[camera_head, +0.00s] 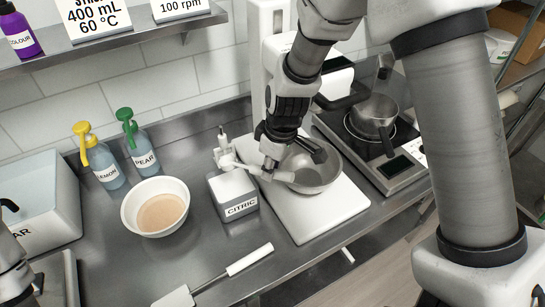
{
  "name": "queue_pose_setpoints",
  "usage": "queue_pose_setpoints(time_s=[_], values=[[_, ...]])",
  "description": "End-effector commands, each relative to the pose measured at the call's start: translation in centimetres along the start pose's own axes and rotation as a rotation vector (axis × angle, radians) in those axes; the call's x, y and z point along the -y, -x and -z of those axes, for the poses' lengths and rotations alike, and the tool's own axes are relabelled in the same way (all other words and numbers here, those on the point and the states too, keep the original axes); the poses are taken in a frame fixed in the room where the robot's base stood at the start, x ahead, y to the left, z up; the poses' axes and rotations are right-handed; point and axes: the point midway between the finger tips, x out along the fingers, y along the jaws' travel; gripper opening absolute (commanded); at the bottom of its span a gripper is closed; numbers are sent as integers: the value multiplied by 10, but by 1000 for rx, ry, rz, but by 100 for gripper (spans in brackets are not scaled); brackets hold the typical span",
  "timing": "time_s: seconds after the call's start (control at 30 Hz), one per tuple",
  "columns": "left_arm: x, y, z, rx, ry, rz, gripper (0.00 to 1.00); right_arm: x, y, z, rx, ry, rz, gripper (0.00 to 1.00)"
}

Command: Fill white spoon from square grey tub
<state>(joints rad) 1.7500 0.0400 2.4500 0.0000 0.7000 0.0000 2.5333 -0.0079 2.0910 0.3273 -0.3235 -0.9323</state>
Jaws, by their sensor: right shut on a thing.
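The square grey tub (241,208), labelled CITRIC, stands on the steel counter with white powder at its open top. My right gripper (270,163) reaches down from above, just right of the tub, and is shut on the white spoon (250,169). The spoon lies roughly level, its handle end pointing right over the steel bowl and its other end over the tub's top. Whether the spoon holds powder or touches it cannot be told. My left gripper (24,291) is only partly in view at the lower left edge; its fingers are unclear.
The steel bowl (322,178) sits on a white platform (318,219) to the right. A white bowl of tan powder (135,218) and LEMON (106,174) and PEAR (146,160) bottles stand left. A white-handled spatula (250,259) lies in front. A pot (374,116) stands on a hotplate.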

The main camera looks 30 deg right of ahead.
Motion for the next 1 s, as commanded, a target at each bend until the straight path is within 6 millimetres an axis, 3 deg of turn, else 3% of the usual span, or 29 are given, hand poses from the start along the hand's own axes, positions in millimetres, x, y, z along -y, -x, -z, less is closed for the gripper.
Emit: queue_pose_setpoints(time_s=[0.03,0.47,1.0], values=[[0,11,0,0,0,0,40,0,6,2,15,3,-1,0],[0,57,0,0,0,0,40,0,4,13,237,11,-2,0],[0,21,0,0,0,0,40,0,-60,2,275,1,0,0]])
